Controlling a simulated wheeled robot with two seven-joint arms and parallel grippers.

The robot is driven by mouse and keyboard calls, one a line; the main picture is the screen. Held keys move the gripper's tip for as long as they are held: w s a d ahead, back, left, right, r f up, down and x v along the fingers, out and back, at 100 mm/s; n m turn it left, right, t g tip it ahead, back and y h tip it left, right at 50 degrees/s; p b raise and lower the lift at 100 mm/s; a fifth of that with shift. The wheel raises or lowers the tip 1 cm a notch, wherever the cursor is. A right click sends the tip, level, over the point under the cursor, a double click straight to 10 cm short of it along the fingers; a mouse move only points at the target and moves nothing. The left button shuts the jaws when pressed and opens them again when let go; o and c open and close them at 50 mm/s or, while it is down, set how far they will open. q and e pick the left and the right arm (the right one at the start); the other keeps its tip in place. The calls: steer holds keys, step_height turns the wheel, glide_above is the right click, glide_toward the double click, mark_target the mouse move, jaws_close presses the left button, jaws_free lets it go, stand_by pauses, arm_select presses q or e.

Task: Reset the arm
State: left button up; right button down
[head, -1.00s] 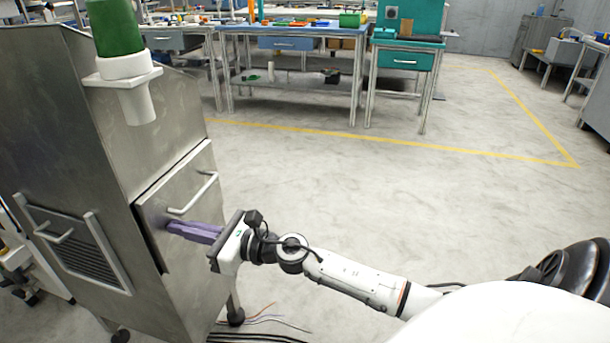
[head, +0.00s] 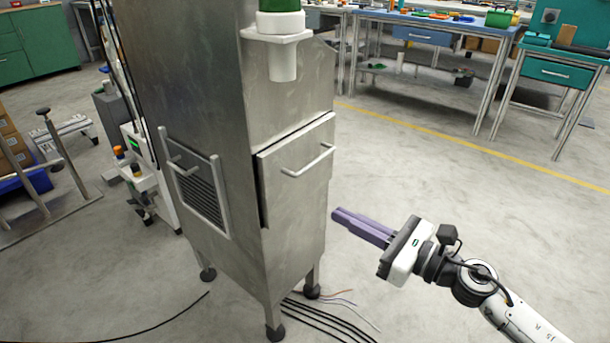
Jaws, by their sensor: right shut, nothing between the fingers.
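My right gripper (head: 338,215) has purple fingers, which are shut with nothing between them. It points left toward the steel cabinet (head: 205,110) and stands in free air to the right of it, apart from its door. The cabinet's front door (head: 297,200) has a bar handle (head: 308,162) and stands slightly ajar, with a dark gap along its left edge. My right arm (head: 530,325) reaches in from the lower right. My left gripper is not in view.
A green and white fitting (head: 280,40) juts from the cabinet's upper front. Cables (head: 335,315) lie on the floor by its feet. A workbench (head: 430,20) and a teal bench (head: 560,72) stand behind. A metal frame (head: 50,170) is at left. Floor at right is clear.

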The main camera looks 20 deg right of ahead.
steer(key=s+a+f+n+g+h, duration=0.2)
steer(key=s+a+f+n, duration=0.35)
steer(key=n, duration=0.55)
steer(key=s+a+f+n+g+h, duration=0.2)
steer(key=s+f+n, duration=0.55)
steer(key=n, duration=0.35)
steer(key=s+a+f+n+g+h, duration=0.2)
steer(key=s+a+f+n, duration=0.4)
steer(key=n, duration=0.5)
arm_select(q)
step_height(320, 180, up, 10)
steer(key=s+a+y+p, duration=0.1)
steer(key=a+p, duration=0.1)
steer(key=p, duration=1.5)
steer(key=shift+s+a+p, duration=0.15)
steer(key=shift+p, duration=0.25)
arm_select(e)
steer(key=s+d+r+g, duration=0.1)
steer(key=d+r, duration=0.2)
steer(key=r, duration=0.6)
steer(key=shift+d+m, duration=0.2)
steer(key=shift+m, duration=0.2)
steer(key=shift+s, duration=0.1)
